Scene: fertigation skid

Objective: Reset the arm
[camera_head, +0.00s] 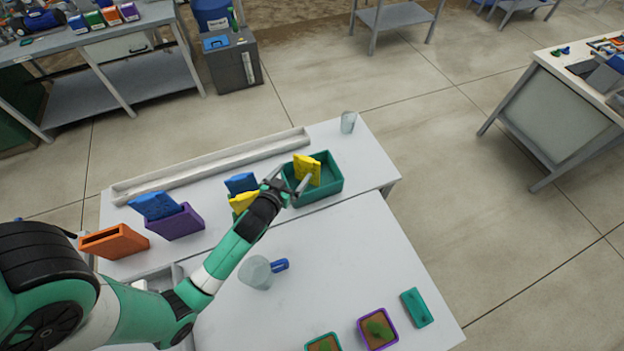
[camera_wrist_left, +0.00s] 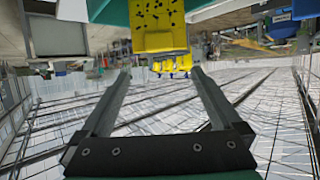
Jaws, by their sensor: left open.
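My left gripper (camera_head: 291,179) is at the left edge of a green bin (camera_head: 335,185) on the white table. It also shows in the left wrist view (camera_wrist_left: 160,72), with its two fingers spread and nothing between them. A yellow block (camera_head: 306,170) stands tilted in the green bin, just beyond the fingertips. In the left wrist view a yellow piece with dark specks (camera_wrist_left: 157,28) lies ahead of the open fingers. My left arm reaches across the table from the lower left. My right gripper is not in view.
Left of the gripper are a blue block (camera_head: 241,183), another yellow block (camera_head: 242,201), a purple bin (camera_head: 178,222) and an orange bin (camera_head: 114,242). A clear jar (camera_head: 256,272), a teal box (camera_head: 416,307) and two planted trays are nearer. A glass (camera_head: 348,122) stands behind.

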